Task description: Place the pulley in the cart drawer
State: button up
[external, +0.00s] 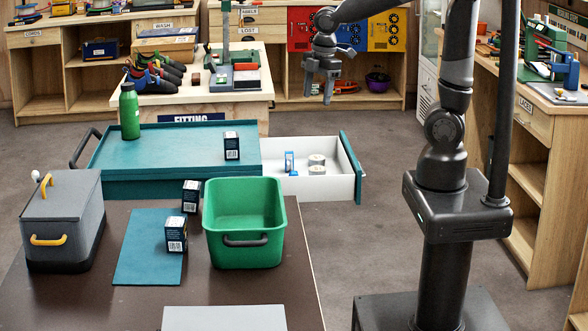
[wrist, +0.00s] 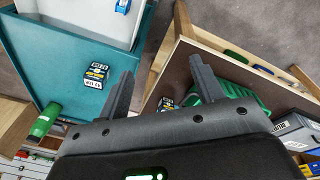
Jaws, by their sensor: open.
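The teal cart (external: 130,150) has its white drawer (external: 340,188) pulled out to the right; the drawer also shows in the wrist view (wrist: 75,12). A small upright blue piece (external: 289,162), perhaps the pulley, is inside the drawer, beside light grey round pieces (external: 317,161). The blue piece is partly in the wrist view (wrist: 122,5), at the top edge. My gripper (external: 319,98) is open and empty, raised beyond the drawer in the external view. Its spread fingers show in the wrist view (wrist: 160,72).
A dark box (external: 232,146) and green bottle (external: 129,112) stand on the cart top. The brown table holds a green bin (external: 243,252), grey cooler-like box (external: 62,222), and dark boxes (external: 190,196) (external: 176,234), one on a teal mat (external: 145,262). Floor right of the drawer is clear.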

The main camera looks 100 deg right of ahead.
jog(key=s+a+r+m+t, duration=0.4)
jog(key=s+a+m, duration=0.3)
jog(key=s, duration=0.4)
jog(key=shift+s, duration=0.3)
jog(key=shift+a+r, duration=0.1)
